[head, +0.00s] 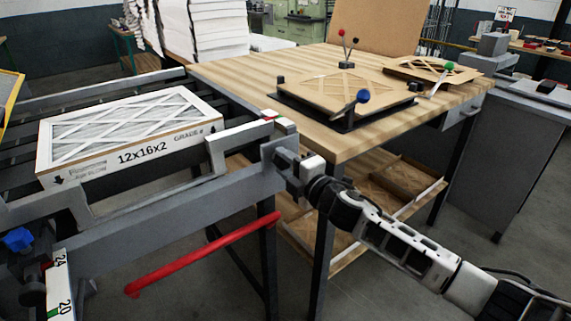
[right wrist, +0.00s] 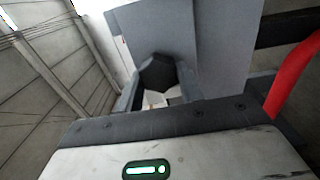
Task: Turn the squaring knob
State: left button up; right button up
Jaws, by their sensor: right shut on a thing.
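The squaring knob is a dark, faceted knob (right wrist: 157,73) on a grey metal plate (right wrist: 215,40) in the right wrist view. My right gripper (right wrist: 158,92) has one finger on each side of it and is shut on it. In the head view my right gripper (head: 287,165) meets the end of the grey rail (head: 190,207), and the knob is mostly hidden there by the gripper. A boxed filter (head: 130,130) marked 12x16x2 lies flat on the machine at the left. My left gripper is not in view.
A wooden table (head: 230,75) stands behind my right arm, with cardboard-framed filters (head: 345,90) and ball-topped levers on it. A red bar (head: 200,254) slopes below the rail. A blue knob (head: 17,238) is at the lower left. Bare floor shows at the lower right.

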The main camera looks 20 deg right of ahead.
jog(key=o, duration=1)
jog(key=b+v, duration=0.2)
jog(key=v, duration=1.4)
jog(key=s+a+f+m+g+h, duration=0.1)
jog(key=s+a+f+m+g, duration=0.2)
jog(key=s+f+m, duration=0.6)
jog(key=s+a+f+m+g+h, duration=0.2)
jog(key=s+a+f+m, duration=0.4)
jog(key=f, duration=0.7)
jog(key=s+m+g, duration=0.1)
jog(key=s+m, duration=0.1)
jog(key=m, duration=0.2)
jog(key=shift+s+f+m+g, duration=0.2)
jog(key=shift+s+m+g, duration=0.1)
jog(key=shift+s, duration=0.1)
